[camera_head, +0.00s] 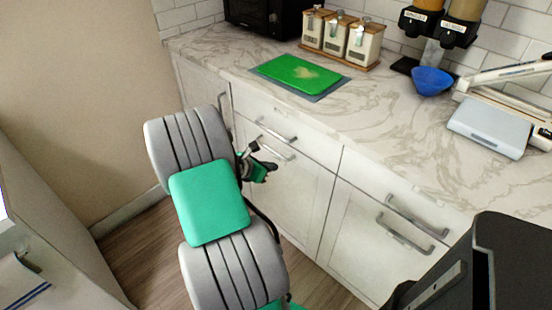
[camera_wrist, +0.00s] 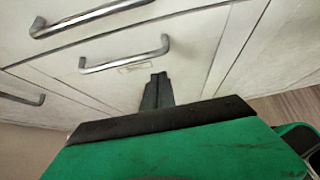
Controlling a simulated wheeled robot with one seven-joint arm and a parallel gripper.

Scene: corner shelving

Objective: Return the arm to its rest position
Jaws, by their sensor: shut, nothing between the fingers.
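My gripper (camera_wrist: 157,91) is shut and empty in the wrist view, its dark fingers together in front of the white cabinet fronts. In the head view my gripper (camera_head: 268,172) shows small beside my grey and green arm, in front of the drawers and below the counter edge. My arm (camera_head: 210,205) is folded over the floor at the left of the cabinets. Part of the wrist is hidden behind the arm.
The white cabinets (camera_head: 285,195) have protruding metal handles (camera_wrist: 125,56) close to my gripper. The marble counter (camera_head: 375,120) holds a green board (camera_head: 299,72), canisters (camera_head: 340,38), a blue bowl (camera_head: 432,81) and a scale (camera_head: 490,125). Wood floor (camera_head: 145,255) is free at the left.

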